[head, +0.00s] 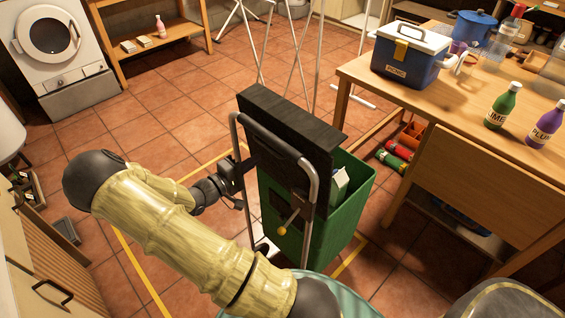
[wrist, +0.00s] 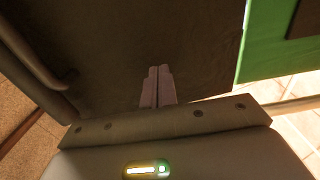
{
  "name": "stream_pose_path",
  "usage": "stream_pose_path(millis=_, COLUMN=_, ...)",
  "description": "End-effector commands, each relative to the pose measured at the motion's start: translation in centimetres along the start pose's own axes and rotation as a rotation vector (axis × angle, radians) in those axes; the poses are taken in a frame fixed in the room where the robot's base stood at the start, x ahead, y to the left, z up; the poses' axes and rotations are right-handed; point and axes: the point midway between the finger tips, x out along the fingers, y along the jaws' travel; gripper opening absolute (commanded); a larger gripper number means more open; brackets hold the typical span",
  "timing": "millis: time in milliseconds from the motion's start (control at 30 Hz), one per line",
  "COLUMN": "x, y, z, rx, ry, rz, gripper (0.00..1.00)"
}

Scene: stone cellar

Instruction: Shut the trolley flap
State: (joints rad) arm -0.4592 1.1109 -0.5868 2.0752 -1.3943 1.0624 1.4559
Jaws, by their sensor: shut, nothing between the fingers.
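The trolley is a green upright bin (head: 335,228) on a grey tubular frame (head: 236,128). Its black flap (head: 285,118) stands raised along the handle side. The bin's mouth is open on the right, with a pale carton (head: 339,184) showing inside. My gripper (head: 249,163) is at the left, handle side of the flap, near the frame tube. In the wrist view my gripper's two fingers (wrist: 157,84) are together and empty, pointing at the dark flap (wrist: 130,50). I cannot tell whether the fingertips touch it. Green bin wall (wrist: 268,50) shows at upper right.
A wooden table (head: 430,93) with a picnic cooler (head: 408,62) and bottles stands at the right. A white drying rack (head: 291,55) stands behind the trolley. A washing machine (head: 55,42) and a wooden shelf (head: 168,48) are at the back left. The tiled floor (head: 172,118) left of the trolley is clear.

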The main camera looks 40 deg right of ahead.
Motion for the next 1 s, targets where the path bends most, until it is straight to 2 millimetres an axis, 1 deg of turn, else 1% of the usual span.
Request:
stream_pose_path(millis=467, x=0.1, y=0.0, z=0.0, rx=0.0, ry=0.0, rz=0.0, gripper=0.0)
stream_pose_path(millis=1000, x=2.5, y=0.0, z=0.0, rx=0.0, ry=0.0, rz=0.001, gripper=0.0)
